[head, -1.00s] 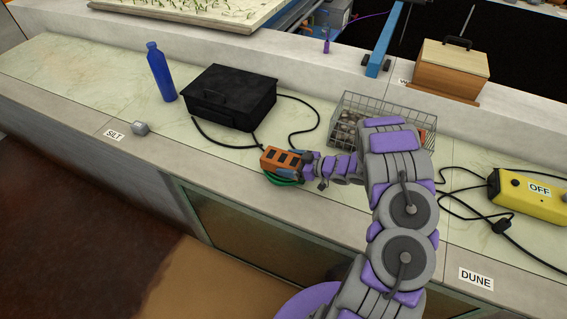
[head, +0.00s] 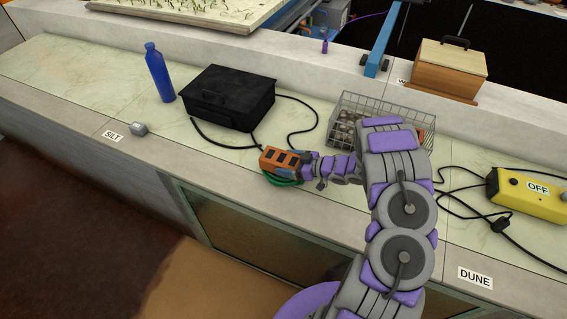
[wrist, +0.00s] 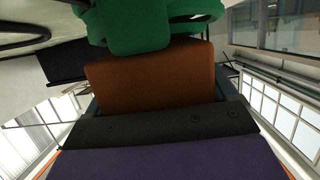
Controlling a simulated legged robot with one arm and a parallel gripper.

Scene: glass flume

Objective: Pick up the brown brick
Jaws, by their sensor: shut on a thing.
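The brown brick (head: 279,160) is orange-brown with dark holes in its face. In the head view it is at the end of my arm, over the front part of the counter. My gripper (head: 297,165) is shut on the brick from its right side. In the wrist view the brick (wrist: 150,78) fills the middle, right beyond the dark edge of my gripper. A green looped thing (head: 284,181) lies against the brick's lower side; it shows large at the top of the wrist view (wrist: 138,25). I cannot tell whether the brick touches the counter.
A black case (head: 228,96) and its cable lie behind the brick. A wire basket (head: 370,105) is behind my arm. A yellow box (head: 528,194) with cables is at right.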

